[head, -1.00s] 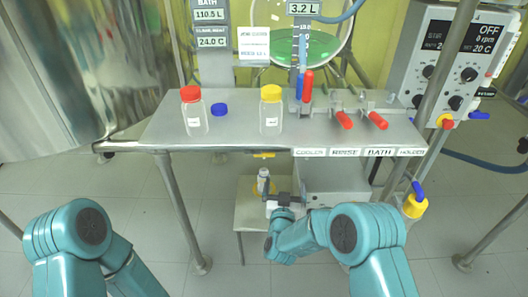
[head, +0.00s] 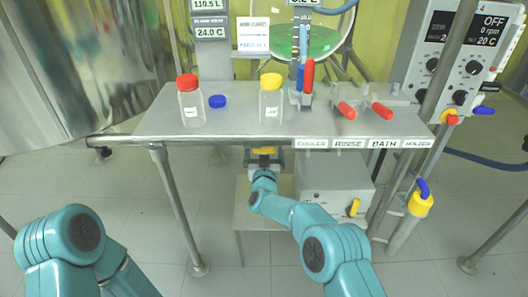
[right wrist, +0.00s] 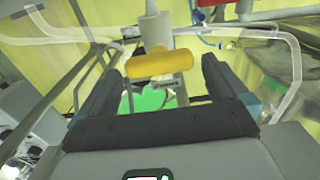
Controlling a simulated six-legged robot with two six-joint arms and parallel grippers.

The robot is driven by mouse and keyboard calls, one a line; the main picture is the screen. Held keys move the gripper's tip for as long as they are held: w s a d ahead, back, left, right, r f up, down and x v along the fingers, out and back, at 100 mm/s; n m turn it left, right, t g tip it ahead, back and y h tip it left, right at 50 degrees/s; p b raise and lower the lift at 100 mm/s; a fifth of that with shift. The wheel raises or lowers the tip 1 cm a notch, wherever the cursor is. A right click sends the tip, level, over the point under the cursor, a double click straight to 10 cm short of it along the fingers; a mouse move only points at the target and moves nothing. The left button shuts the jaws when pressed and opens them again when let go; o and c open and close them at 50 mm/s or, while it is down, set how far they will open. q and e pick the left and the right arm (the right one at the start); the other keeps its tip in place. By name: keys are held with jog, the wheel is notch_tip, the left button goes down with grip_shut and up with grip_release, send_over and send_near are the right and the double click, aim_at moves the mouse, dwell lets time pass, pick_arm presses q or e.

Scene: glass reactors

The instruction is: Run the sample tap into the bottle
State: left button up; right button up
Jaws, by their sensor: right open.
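The sample tap shows as a yellow handle (right wrist: 160,67) on a pale stem in the right wrist view. In the head view it is a bit of yellow (head: 264,150) under the shelf edge. My right gripper (head: 263,161) is at the tap. Its two dark fingers (right wrist: 160,85) stand open on either side of the handle, with gaps; I see no grip on it. The small bottle on the low stand is hidden behind my right arm. My left gripper is out of view; only the left arm shows.
The shelf (head: 235,128) above holds a red-capped bottle (head: 191,103), a loose blue cap (head: 217,101), a yellow-capped bottle (head: 270,102) and red-handled valves (head: 346,110). A grey box (head: 325,185) stands right of my right forearm. Steel legs (head: 180,205) flank the low stand (head: 245,218).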

jog(key=shift+w+b, duration=0.45)
jog(key=shift+w, duration=0.85)
jog(key=c, duration=0.9)
jog(key=shift+o, duration=0.3)
jog(key=n, duration=0.3)
jog(key=shift+a+n, duration=0.1)
jog(key=shift+n, duration=0.2)
jog(key=shift+a+n+p, duration=0.1)
jog(key=shift+n+p, duration=0.25)
jog(key=shift+n, duration=1.15)
jog(key=shift+f, duration=0.1)
